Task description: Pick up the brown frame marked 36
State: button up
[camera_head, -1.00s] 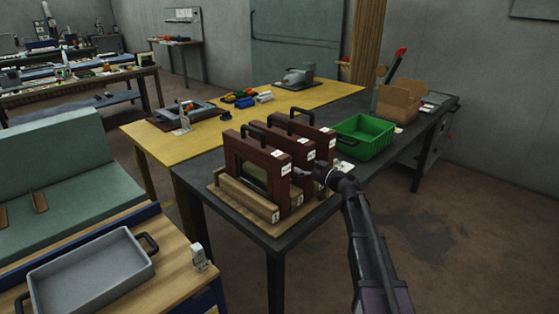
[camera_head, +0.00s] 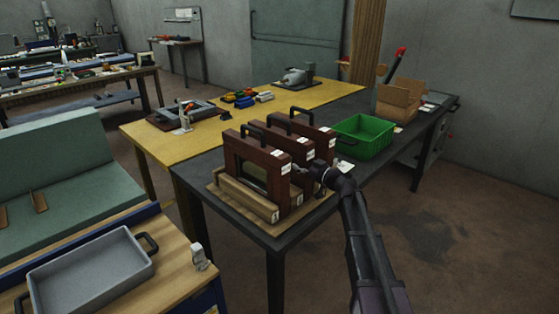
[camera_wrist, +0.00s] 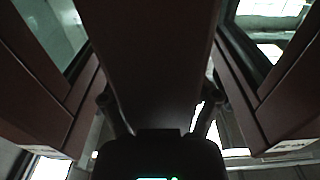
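Three brown frames with black top handles stand upright in a row in a wooden rack (camera_head: 225,203) on the dark table. They are the near-left frame (camera_head: 262,148), the middle frame (camera_head: 300,142) and the far-right frame (camera_head: 324,138). Each has small white labels, too small to read, so I cannot tell which is 36. My gripper (camera_head: 318,170) is low at their right ends. In the wrist view my gripper (camera_wrist: 158,104) has its fingers spread on either side of one brown frame (camera_wrist: 155,50), with another frame at each side. Contact is unclear.
A green crate (camera_head: 364,150) stands just behind the frames, with a cardboard box (camera_head: 398,103) farther back. A yellow table (camera_head: 190,147) with tools adjoins at the left. A grey tray (camera_head: 90,285) lies on the wooden bench at front left. Open floor is at the right.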

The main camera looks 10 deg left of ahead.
jog(key=shift+c, duration=0.2)
jog(key=shift+r, duration=0.1)
jog(key=shift+c, duration=0.7)
jog(key=shift+r, duration=0.1)
notch_tip(320, 180, up, 10)
jog(key=p, duration=1)
jog(key=shift+f, duration=0.25)
jog(key=shift+c, duration=0.2)
